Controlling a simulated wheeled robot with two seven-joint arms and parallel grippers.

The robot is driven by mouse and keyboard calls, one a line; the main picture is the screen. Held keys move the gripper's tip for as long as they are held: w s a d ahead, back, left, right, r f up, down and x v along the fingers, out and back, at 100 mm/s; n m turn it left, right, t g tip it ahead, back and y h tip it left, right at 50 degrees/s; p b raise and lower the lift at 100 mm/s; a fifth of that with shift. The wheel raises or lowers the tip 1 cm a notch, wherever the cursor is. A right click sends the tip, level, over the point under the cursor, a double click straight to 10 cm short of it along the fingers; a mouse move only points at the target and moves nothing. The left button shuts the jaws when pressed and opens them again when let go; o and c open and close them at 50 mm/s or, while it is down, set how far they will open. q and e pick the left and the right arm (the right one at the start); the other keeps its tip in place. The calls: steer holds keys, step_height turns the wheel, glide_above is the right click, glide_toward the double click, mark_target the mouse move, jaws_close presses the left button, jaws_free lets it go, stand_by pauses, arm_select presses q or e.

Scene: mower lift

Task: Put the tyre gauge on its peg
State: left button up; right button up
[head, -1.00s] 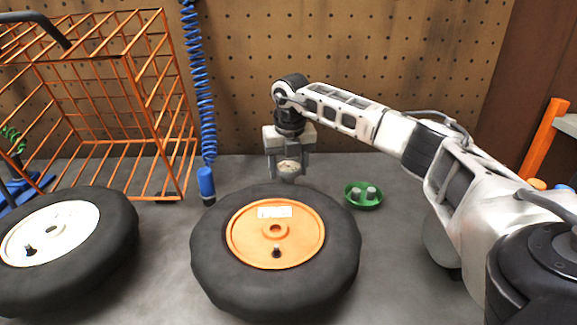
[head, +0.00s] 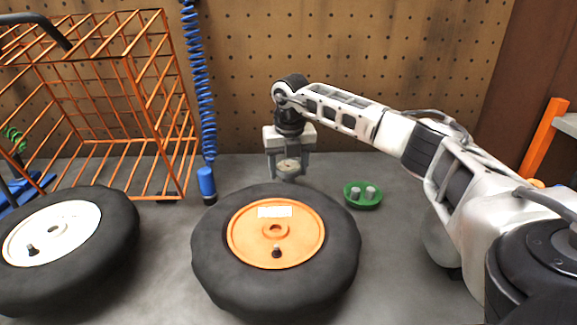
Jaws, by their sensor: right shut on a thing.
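My right gripper (head: 288,167) points down just behind the wheel with the orange hub. It is shut on a small round, pale-faced thing, which looks like the tyre gauge (head: 288,166). The gauge's lower part is close to the tyre's far edge, and I cannot tell whether it touches anything. No peg for the gauge can be made out in this view. My left gripper is not in view.
The orange-hub wheel (head: 208,244) lies front centre, a white-hub wheel (head: 118,236) front left. A green dish (head: 363,204) with small grey caps sits right of centre. A blue coiled hose (head: 202,90) hangs beside an orange wire cage (head: 128,62). Pegboard (head: 400,50) stands behind.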

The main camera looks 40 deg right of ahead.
mark_target(288, 165)
arm_select(q)
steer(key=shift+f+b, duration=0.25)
steer(key=shift+b, duration=0.05)
arm_select(e)
steer(key=shift+f, duration=0.65)
steer(key=o, duration=0.9)
steer(key=shift+c, duration=0.2)
